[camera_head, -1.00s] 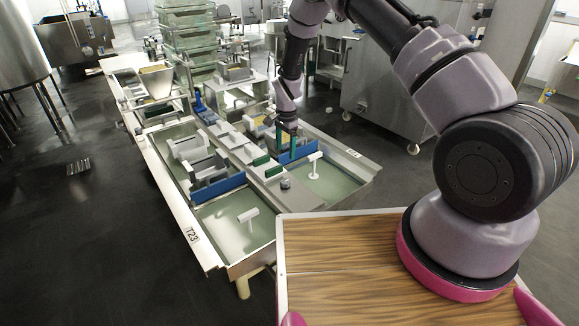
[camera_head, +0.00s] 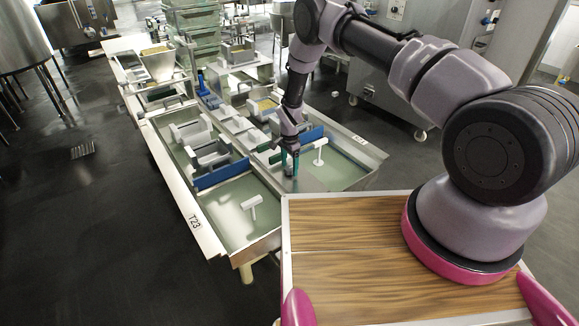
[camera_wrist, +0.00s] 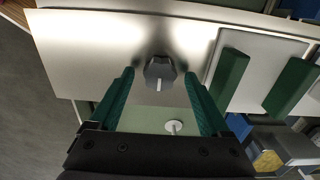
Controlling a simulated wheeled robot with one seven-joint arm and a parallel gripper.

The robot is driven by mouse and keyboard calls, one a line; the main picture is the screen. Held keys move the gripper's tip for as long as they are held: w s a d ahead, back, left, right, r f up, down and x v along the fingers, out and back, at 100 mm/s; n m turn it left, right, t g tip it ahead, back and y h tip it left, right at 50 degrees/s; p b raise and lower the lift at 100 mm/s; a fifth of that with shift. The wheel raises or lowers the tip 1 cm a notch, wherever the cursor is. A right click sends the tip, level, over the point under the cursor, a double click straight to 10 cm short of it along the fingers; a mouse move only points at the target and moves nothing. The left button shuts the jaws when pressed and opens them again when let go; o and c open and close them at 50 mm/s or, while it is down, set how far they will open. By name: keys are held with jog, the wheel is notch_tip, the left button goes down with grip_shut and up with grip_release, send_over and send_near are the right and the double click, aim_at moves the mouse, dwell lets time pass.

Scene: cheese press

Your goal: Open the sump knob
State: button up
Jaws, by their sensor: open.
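The sump knob (camera_wrist: 160,68) is a dark grey, faceted knob with a light mark on its face. It sits on a bare metal strip (camera_wrist: 85,55) of the press table. In the wrist view my gripper (camera_wrist: 159,76) is open, with one green finger on each side of the knob and a gap showing on both sides. In the head view my gripper (camera_head: 290,162) points down over the strip between the two basins, and its fingers largely cover the knob there.
Two green bars (camera_wrist: 230,80) stand on a light plate close to the right finger. White T-shaped pieces stand in the left basin (camera_head: 251,204) and right basin (camera_head: 319,150). Blue dividers (camera_head: 221,174) cross the basins. A wood-topped surface (camera_head: 350,245) lies in front.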

jog(key=shift+f, duration=0.15)
grip_shut()
